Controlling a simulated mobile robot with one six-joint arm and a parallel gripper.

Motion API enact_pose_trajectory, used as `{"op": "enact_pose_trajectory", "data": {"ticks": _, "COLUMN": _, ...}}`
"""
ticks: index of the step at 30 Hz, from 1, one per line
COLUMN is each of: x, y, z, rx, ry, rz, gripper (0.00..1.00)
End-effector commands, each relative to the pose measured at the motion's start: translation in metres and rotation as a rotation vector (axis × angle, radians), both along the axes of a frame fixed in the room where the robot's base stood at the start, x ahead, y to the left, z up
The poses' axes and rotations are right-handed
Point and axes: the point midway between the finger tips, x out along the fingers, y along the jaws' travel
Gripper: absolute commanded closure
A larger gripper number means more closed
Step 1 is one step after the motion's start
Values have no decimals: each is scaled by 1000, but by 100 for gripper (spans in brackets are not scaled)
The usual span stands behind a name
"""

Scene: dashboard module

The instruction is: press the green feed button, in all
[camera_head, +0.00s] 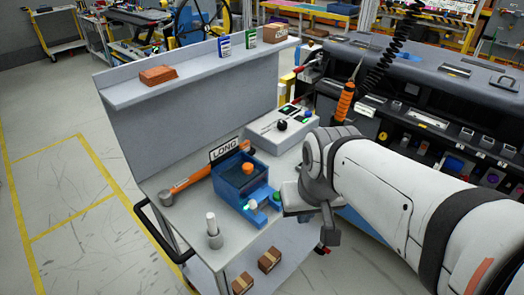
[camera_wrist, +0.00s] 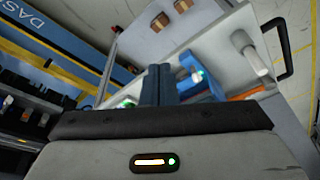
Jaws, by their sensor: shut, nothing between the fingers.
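A blue box-like machine (camera_head: 238,181) with an orange knob (camera_head: 247,168) on top stands on the grey cart. A small green button (camera_head: 277,196) shows at its right front, close beside my gripper. A pale, greenish-white part (camera_head: 252,204) sits on its lower front. In the wrist view, my gripper (camera_wrist: 158,68) has its two dark blue fingers shut together and empty. A blue part (camera_wrist: 187,64) with a glowing pale spot lies just right of the fingers. A green glow (camera_wrist: 128,104) shows left of them, partly hidden by my gripper body. I cannot tell whether the fingertips touch anything.
A light control box (camera_head: 283,123) with a black knob and green light stands behind the machine. An orange-handled tool (camera_head: 195,179) lies left. A white-topped post (camera_head: 212,230) and two brown boxes (camera_head: 269,259) are at the front. A shelf (camera_head: 190,75) runs behind.

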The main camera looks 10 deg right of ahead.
Motion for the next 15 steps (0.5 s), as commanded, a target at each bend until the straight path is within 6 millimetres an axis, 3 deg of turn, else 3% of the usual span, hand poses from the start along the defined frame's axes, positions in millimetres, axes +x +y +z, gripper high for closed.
{"op": "enact_pose_trajectory", "data": {"ticks": 4, "x": 15, "y": 12, "z": -3, "rx": 120, "ry": 44, "rz": -89, "gripper": 100}}
{"op": "enact_pose_trajectory", "data": {"ticks": 7, "x": 38, "y": 24, "z": -7, "rx": 280, "ry": 92, "rz": -244, "gripper": 100}}
{"op": "enact_pose_trajectory", "data": {"ticks": 11, "x": 82, "y": 34, "z": -14, "rx": 523, "ry": 153, "rz": -515, "gripper": 100}}
{"op": "enact_pose_trajectory", "data": {"ticks": 15, "x": 134, "y": 28, "z": -24, "rx": 754, "ry": 195, "rz": -824, "gripper": 100}}
